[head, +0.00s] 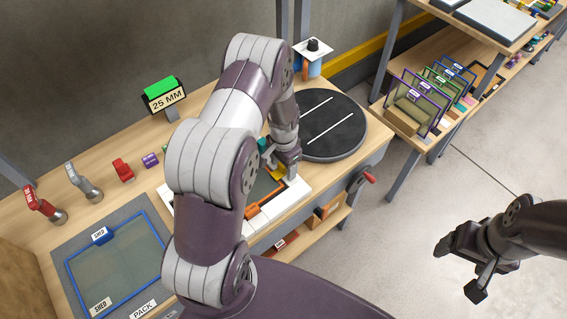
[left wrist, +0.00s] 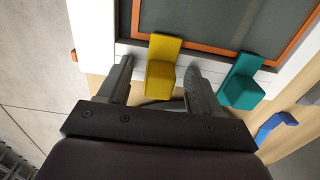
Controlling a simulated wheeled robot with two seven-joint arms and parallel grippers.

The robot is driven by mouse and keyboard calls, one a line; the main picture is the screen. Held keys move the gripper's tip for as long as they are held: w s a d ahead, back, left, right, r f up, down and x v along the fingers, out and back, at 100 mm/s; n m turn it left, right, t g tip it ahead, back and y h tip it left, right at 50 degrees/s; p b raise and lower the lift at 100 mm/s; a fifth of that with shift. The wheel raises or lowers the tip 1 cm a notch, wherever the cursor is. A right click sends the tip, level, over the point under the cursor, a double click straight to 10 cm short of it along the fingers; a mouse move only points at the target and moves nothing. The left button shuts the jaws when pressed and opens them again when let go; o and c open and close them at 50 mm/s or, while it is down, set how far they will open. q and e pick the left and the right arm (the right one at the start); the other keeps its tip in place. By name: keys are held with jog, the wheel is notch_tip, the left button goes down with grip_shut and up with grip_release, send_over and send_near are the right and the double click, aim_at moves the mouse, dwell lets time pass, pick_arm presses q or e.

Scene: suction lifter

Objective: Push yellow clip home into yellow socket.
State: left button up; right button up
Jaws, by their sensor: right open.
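The yellow clip (left wrist: 163,72) stands at the edge of a white fixture (left wrist: 300,75) beside an orange-edged panel (left wrist: 225,55). A bit of yellow clip also shows in the head view (head: 277,173), under my left gripper. My left gripper (left wrist: 160,80) is open, with one finger on each side of the clip; a gap shows on the left, and I cannot tell whether the right finger touches. I cannot make out the yellow socket separately or how deep the clip sits. My right gripper (head: 461,270) is open and empty above the floor at right.
A teal clip (left wrist: 243,82) stands close beside the right finger, and a blue piece (left wrist: 275,127) lies farther right. In the head view, a black round turntable (head: 333,125) is right of the fixture. A blue-framed panel (head: 118,262) lies at left. My left arm hides much of the bench.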

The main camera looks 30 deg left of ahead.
pick_arm(q)
notch_tip(320, 180, up, 13)
jog(key=b, duration=0.2)
jog(key=s+d+r+n, duration=0.2)
jog(key=s+d, duration=0.2)
jog(key=s, duration=0.2)
jog(key=s+d+r+n+t, duration=0.1)
jog(key=s+d+r+n, duration=0.1)
jog(key=s+d, duration=0.2)
jog(key=s, duration=0.3)
jog(key=shift+s+r, duration=0.3)
jog(key=shift+s+d, duration=0.1)
jog(key=shift+d, duration=0.05)
